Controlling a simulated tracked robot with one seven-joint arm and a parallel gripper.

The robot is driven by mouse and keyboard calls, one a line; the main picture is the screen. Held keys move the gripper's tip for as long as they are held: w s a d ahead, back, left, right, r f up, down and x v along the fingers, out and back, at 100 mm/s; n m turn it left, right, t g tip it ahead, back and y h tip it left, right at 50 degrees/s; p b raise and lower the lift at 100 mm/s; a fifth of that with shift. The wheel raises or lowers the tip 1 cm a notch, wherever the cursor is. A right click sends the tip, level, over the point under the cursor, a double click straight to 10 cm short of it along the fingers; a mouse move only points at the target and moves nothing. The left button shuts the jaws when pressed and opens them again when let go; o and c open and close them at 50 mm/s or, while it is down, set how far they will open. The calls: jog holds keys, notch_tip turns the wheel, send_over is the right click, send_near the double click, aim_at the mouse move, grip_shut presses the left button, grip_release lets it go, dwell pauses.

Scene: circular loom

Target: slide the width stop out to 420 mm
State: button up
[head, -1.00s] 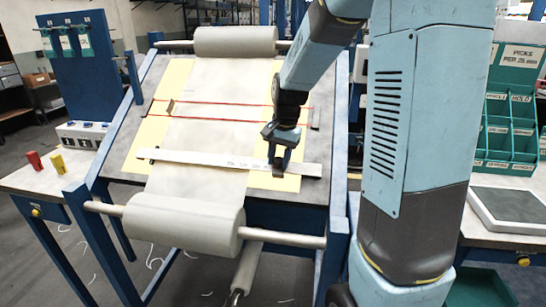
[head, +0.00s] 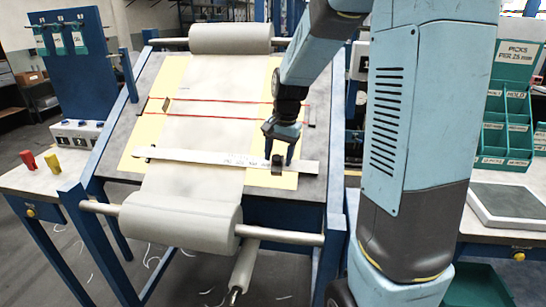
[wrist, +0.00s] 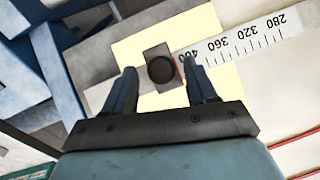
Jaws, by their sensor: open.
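The width stop (head: 277,163) is a dark block on the white scale bar (head: 210,158), near its right end. In the wrist view the stop (wrist: 161,68) has a round black knob and covers the bar just beyond the 400 figure, which it partly hides. A short red line shows at its edge beside that figure; the exact reading cannot be told. My gripper (head: 281,143) is over the stop. In the wrist view my gripper (wrist: 160,78) is open, one finger on each side of the stop with visible gaps. Nothing is held.
Pale fabric (head: 206,105) runs down the sloped table between two rolls, over yellow sheets (head: 262,182). Red cords (head: 210,117) cross above the bar. Red and yellow blocks (head: 52,161) stand on the left bench. Green bins (head: 505,130) and a grey pad (head: 510,205) are at right.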

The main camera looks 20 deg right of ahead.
notch_tip(320, 180, up, 13)
jog(key=s+d, duration=0.1)
jog(key=shift+d, duration=0.2)
dwell(0.5)
